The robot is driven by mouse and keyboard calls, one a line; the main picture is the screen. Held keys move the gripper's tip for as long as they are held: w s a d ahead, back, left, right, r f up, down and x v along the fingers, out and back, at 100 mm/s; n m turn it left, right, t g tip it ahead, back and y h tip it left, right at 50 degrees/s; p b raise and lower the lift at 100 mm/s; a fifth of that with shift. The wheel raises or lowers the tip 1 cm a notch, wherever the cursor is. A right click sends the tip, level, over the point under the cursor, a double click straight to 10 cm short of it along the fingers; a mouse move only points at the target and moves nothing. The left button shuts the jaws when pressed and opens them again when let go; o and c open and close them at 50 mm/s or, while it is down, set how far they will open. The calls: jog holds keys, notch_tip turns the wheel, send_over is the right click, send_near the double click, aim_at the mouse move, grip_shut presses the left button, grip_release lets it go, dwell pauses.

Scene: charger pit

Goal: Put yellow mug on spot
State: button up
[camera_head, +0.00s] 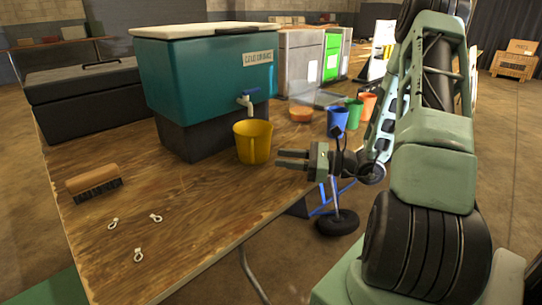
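I cannot make out a marked spot on the table.
A brush (93,184) and several small metal clips (138,255) lie at the left front. Blue (337,121), green (355,112) and orange (368,104) mugs stand behind my gripper. A dark case (85,95) is at the back left. The front middle of the table (195,215) is clear.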

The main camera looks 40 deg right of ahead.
jog(key=shift+s+d, duration=0.15)
jog(key=shift+s, duration=0.15)
jog(key=a+n+g+y, duration=0.1)
jog(key=a+n+g, duration=0.1)
jog(key=a, duration=0.2)
jog(key=a+r+n+g+y, duration=0.1)
jog(key=a+n+g, duration=0.2)
jog(key=a, duration=0.2)
jog(key=s+a+n+g+y, duration=0.1)
jog(key=a+n+g+y, duration=0.1)
jog(key=a, duration=0.3)
jog(key=shift+r+n+g, duration=0.4)
jog(key=shift+n+g, duration=0.2)
jog(key=shift+g, duration=0.1)
jog(key=s+a+n+g, duration=0.1)
jog(key=a+n+g, duration=0.1)
jog(key=s+a+n+g+h, duration=0.1)
jog(key=s+a+n+g, duration=0.1)
jog(key=a, duration=0.1)
jog(key=s+a+n+g, duration=0.2)
jog(key=a, duration=0.1)
jog(key=shift+a+g, duration=0.15)
jog(key=shift+g, duration=0.25)
jog(key=s+a+r+n+h, duration=0.1)
jog(key=s+a+n+h, duration=1)
jog(key=n, duration=1)
jog(key=shift+s+r+t+h, duration=0.3)
jog(key=shift+r+h, duration=0.1)
jog(key=shift+h, duration=0.6)
